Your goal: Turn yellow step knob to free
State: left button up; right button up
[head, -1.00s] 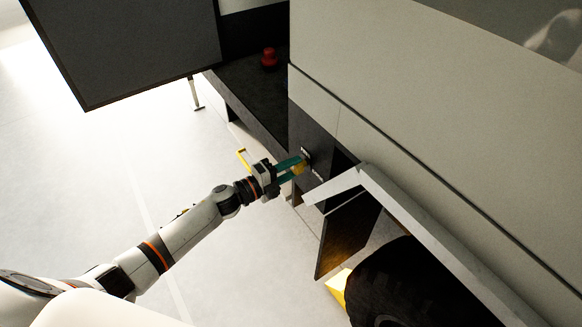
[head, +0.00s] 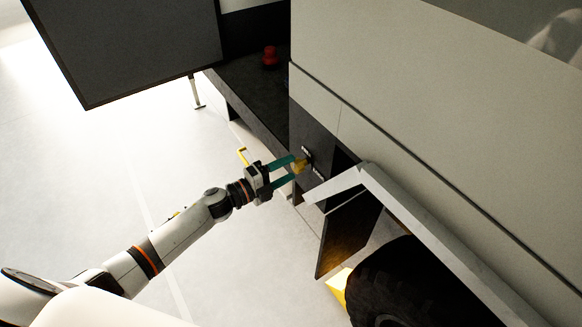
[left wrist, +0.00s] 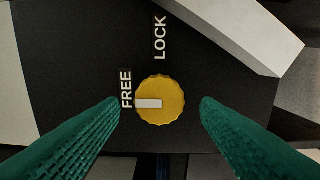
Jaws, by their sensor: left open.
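The yellow step knob (left wrist: 160,100) sits on a black panel (left wrist: 75,60) in the left wrist view. Its white pointer mark lies level and points left, below the end of the FREE label (left wrist: 126,89). The LOCK label (left wrist: 160,38) stands above the knob. The knob also shows in the head view (head: 299,167). My left gripper (head: 293,169) is open, its green fingers on either side of the knob. In the left wrist view, gaps show between the knob and both fingers (left wrist: 160,112). My right gripper is not in view.
A pale angled step part (head: 335,186) juts out just right of the knob. Below it are a dark hanging panel (head: 345,235), a yellow wedge (head: 338,285) and a black tyre (head: 400,285). The floor at left is clear.

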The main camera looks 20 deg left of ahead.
pick_arm(q)
jog(key=b+v, duration=0.1)
jog(key=v, duration=0.9)
jog(key=shift+w, duration=0.1)
jog(key=s+a+f+n+g+y, duration=0.1)
jog(key=s+a+f+n+y, duration=0.15)
jog(key=f+n, duration=0.45)
jog(key=s+a+f+n+g+y, duration=0.15)
jog(key=s+f+y, duration=0.25)
jog(key=f, duration=0.8)
jog(key=s+a+f+n+g+y, duration=0.1)
jog(key=s+a+f+n+y, duration=0.2)
jog(key=f+n, duration=0.45)
jog(key=s+d+f+n+g, duration=0.2)
jog(key=s+f, duration=0.4)
jog(key=s, duration=0.4)
jog(key=s+d+f+n+g+y, duration=0.1)
jog(key=s+d+f+n+g, duration=0.1)
jog(key=s+d+f+g, duration=0.2)
jog(key=s+d+f+n+g, duration=0.3)
jog(key=s+f, duration=0.7)
jog(key=s, duration=0.8)
jog(key=shift+g, duration=0.35)
jog(key=shift+y, duration=0.25)
